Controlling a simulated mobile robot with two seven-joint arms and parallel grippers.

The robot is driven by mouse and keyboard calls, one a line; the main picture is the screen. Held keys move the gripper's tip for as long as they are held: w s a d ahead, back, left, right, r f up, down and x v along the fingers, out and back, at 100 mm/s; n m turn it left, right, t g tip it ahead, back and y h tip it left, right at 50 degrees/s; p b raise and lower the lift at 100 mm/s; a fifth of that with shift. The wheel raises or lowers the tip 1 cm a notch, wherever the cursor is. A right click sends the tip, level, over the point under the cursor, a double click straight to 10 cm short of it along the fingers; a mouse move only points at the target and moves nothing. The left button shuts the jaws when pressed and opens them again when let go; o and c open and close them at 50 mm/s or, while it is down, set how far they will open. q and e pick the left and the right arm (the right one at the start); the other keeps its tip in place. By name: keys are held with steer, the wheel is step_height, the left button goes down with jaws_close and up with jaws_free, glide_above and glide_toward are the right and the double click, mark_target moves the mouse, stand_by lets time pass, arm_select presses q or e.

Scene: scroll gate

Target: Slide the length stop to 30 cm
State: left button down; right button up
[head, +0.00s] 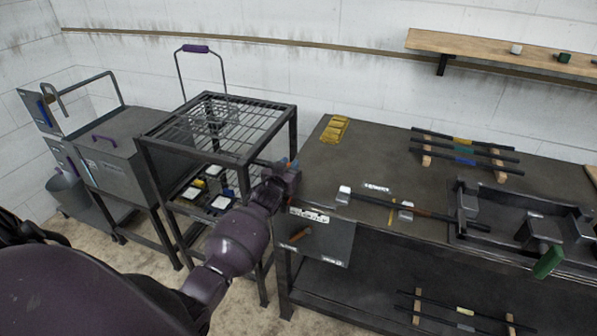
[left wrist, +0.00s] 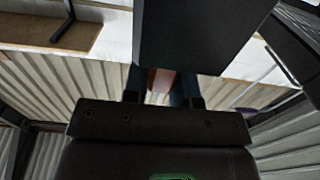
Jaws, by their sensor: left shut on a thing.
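My left gripper (head: 287,168) is at the left end of the dark workbench (head: 335,165), above its front left corner. In the left wrist view its fingers (left wrist: 162,88) are shut on a small reddish-orange piece (left wrist: 160,80), partly hidden by a large dark block. I cannot tell for sure whether this piece is the length stop. A white marked strip (head: 309,214) runs along the bench's front edge, right of the gripper; its figures are too small to read. My right gripper is not in view.
A dark bar (head: 375,204) lies across pale blocks on the bench. A black fixture with a green handle (head: 549,262) stands at the right. A wire-topped rack (head: 222,125) stands close left of the bench.

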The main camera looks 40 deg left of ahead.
arm_select(q)
steer(key=shift+a, duration=0.15)
steer(key=c, duration=0.9)
jaws_free()
steer(key=shift+s, duration=0.1)
steer(key=v, duration=1)
steer(key=shift+s, duration=0.35)
